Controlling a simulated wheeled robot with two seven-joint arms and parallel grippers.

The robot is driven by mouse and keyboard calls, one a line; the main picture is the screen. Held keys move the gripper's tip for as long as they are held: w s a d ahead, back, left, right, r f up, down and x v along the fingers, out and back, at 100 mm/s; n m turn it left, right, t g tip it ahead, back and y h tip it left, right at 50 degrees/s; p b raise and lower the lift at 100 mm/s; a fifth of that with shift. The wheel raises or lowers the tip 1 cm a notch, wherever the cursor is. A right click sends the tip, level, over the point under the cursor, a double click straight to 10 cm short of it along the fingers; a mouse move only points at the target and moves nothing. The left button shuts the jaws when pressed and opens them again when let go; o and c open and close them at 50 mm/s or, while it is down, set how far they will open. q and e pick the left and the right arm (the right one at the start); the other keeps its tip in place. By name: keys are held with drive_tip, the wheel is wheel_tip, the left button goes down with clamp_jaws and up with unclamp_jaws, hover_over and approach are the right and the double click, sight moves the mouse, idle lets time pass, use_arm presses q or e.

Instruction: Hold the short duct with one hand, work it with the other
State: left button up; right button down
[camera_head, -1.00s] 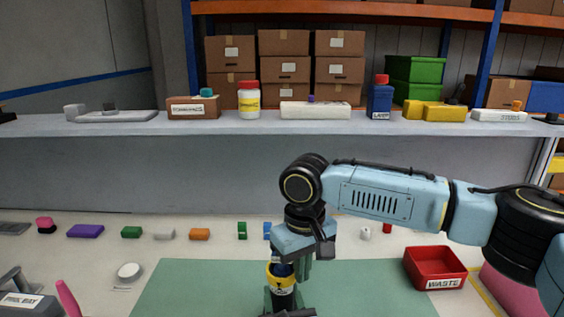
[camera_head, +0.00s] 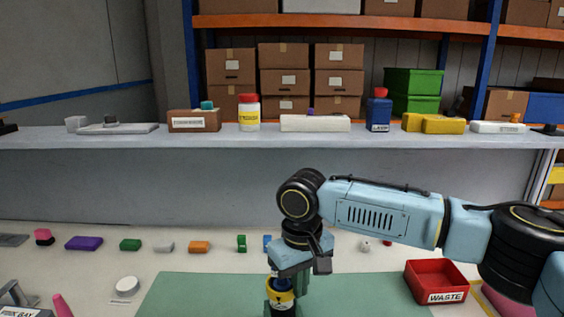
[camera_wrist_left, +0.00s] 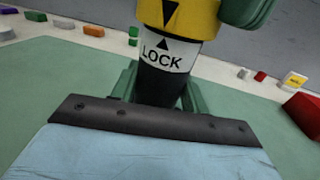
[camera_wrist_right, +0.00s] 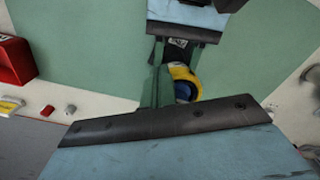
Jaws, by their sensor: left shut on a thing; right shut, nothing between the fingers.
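The short duct (camera_head: 282,299) stands at the bottom centre of the head view. It has a black body, a white band marked LOCK (camera_wrist_left: 168,52) and a yellow collar (camera_wrist_left: 180,14), with a blue inside (camera_wrist_right: 185,90) in the right wrist view. In the left wrist view, black triangles on collar and band point at each other, nearly in line. My left gripper (camera_wrist_left: 157,88) is shut around the black body. My right gripper (camera_wrist_right: 157,78) is shut and empty, its fingers beside the yellow collar; whether they touch it I cannot tell.
A green mat (camera_head: 200,295) lies underneath. A red WASTE bin (camera_head: 436,284) stands at right, partly beside my right arm. A row of small coloured blocks (camera_head: 131,244) lies behind the mat. A grey shelf (camera_head: 150,138) with bottles and boxes runs across the back.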

use_arm(q)
drive_tip(key=shift+d, duration=0.1)
use_arm(e)
drive_tip(key=shift+s+a, duration=0.1)
drive_tip(key=shift+a, duration=0.1)
drive_tip(key=shift+s+a, duration=0.6)
drive_tip(key=shift+a, duration=0.45)
use_arm(q)
drive_tip(key=shift+s, duration=0.1)
use_arm(e)
drive_tip(key=shift+a, duration=0.35)
drive_tip(key=shift+s, duration=0.45)
wheel_tip(320, 180, up, 6)
hover_over(284, 293)
drive_tip(key=s, duration=0.2)
idle(0.3)
